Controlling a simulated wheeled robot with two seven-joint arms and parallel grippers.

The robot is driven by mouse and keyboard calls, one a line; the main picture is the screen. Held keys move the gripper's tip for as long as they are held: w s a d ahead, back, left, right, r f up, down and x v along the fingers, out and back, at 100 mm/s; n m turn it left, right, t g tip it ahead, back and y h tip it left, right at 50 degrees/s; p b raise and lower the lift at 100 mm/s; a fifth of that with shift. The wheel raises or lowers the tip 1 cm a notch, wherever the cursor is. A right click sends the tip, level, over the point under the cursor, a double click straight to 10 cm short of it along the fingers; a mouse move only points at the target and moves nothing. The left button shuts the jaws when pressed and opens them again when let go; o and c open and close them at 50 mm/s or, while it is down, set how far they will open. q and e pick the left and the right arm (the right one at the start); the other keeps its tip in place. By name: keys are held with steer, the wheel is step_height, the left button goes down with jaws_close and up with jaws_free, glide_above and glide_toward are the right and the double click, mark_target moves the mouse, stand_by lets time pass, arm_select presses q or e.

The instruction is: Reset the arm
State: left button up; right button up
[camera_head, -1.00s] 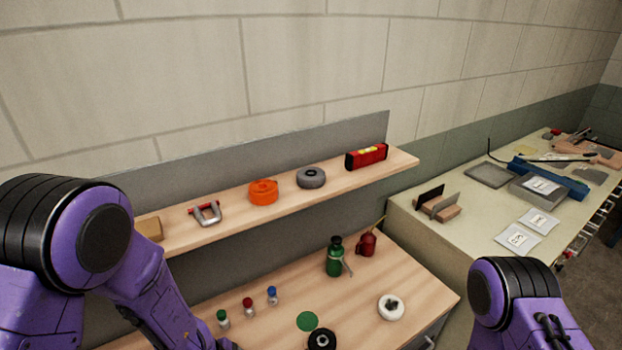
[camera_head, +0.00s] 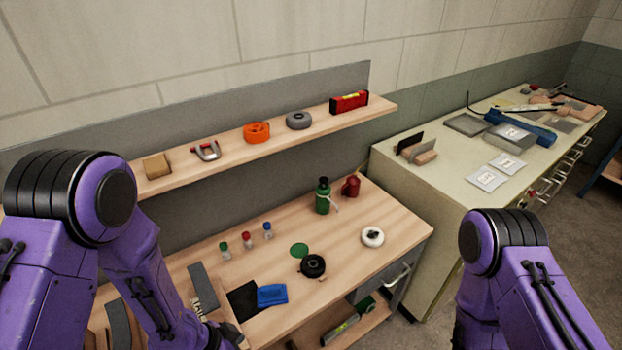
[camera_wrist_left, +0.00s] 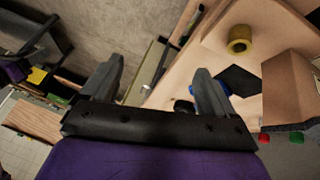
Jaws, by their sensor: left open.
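My left arm (camera_head: 140,250) comes in from the left in the head view, bent at a purple and black joint; its gripper is not clearly visible there. In the left wrist view my left gripper (camera_wrist_left: 157,82) shows two dark fingers spread wide apart, with nothing held between them. Behind the fingers are a wooden surface and the floor. My right arm (camera_head: 510,270) shows at the lower right of the head view, beside the cream cabinet; its gripper is out of the picture.
The wooden bench (camera_head: 385,262) holds a green bottle (camera_head: 322,197), red oil can (camera_head: 351,186), white roll (camera_head: 372,237), black roll (camera_head: 312,266), and blue object (camera_head: 272,295). The shelf (camera_head: 222,155) above carries an orange roll (camera_head: 256,132) and red level (camera_head: 349,102). A cream cabinet (camera_head: 440,190) stands right.

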arm_select(q)
steer(key=s+a+f+n+t+y, duration=0.1)
steer(key=s+a+f+n+y, duration=0.2)
steer(key=s+a+n+y, duration=0.35)
steer(key=s+a+f+n+y, duration=0.3)
steer(key=s+a+f+n, duration=0.1)
steer(key=s+a+n, duration=0.45)
step_height(320, 180, down, 13)
steer(key=w+b, duration=0.1)
steer(key=b, duration=1.2)
steer(key=shift+f+n+b, duration=0.2)
steer(key=shift+n+b, duration=0.15)
steer(key=shift+n, duration=0.05)
